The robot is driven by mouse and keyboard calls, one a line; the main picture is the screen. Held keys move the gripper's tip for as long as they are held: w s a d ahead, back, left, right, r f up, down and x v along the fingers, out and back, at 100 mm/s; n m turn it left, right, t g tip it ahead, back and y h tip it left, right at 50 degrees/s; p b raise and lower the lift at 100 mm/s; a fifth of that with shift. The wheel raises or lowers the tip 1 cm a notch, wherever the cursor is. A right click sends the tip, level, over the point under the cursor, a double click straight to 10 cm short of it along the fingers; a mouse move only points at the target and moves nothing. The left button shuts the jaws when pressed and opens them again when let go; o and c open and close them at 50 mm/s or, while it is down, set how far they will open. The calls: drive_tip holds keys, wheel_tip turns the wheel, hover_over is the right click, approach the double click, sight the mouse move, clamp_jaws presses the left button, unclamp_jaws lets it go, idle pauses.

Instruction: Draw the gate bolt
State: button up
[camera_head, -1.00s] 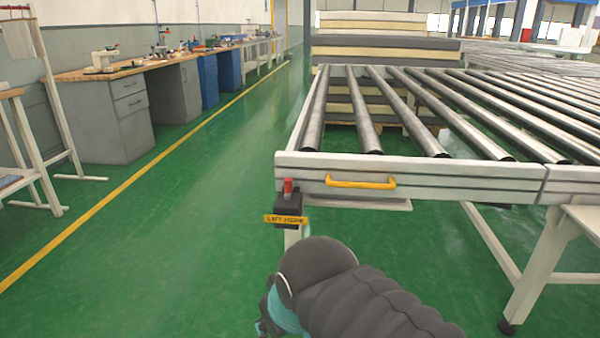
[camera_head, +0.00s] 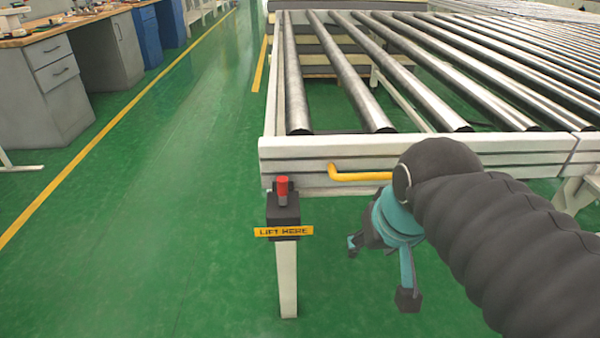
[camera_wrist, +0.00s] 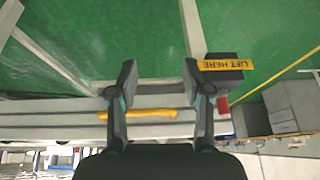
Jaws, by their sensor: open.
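The gate bolt shows as a red knob (camera_head: 283,187) on a black block (camera_head: 283,212) at the left corner of the roller gate's white front rail (camera_head: 300,163). A yellow "LIFT HERE" label (camera_head: 284,232) is fixed across the block. A yellow handle (camera_head: 358,174) on the rail is partly hidden by my arm. My gripper (camera_head: 378,272) is open and empty, right of the bolt and apart from it. In the wrist view the yellow handle (camera_wrist: 138,113) appears between the open fingers, and the red knob (camera_wrist: 223,105) lies just right of the right finger.
Steel rollers (camera_head: 350,80) fill the conveyor behind the rail. A white leg (camera_head: 287,280) stands below the bolt block. Green floor (camera_head: 160,200) is clear to the left, up to grey workbench cabinets (camera_head: 50,80).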

drive_tip(key=w+a+r+m+g, duration=0.1)
drive_tip(key=w+a+r+g, duration=0.1)
drive_tip(key=w+a+r, duration=0.5)
drive_tip(key=m+g+b, duration=0.1)
drive_tip(key=g+b, duration=0.1)
drive_tip(key=g, duration=0.1)
approach(282, 179)
wheel_tip(282, 179, down, 11)
drive_tip(key=b, duration=0.3)
drive_tip(key=shift+a+r, duration=0.1)
drive_tip(key=shift+r, duration=0.05)
clamp_jaws()
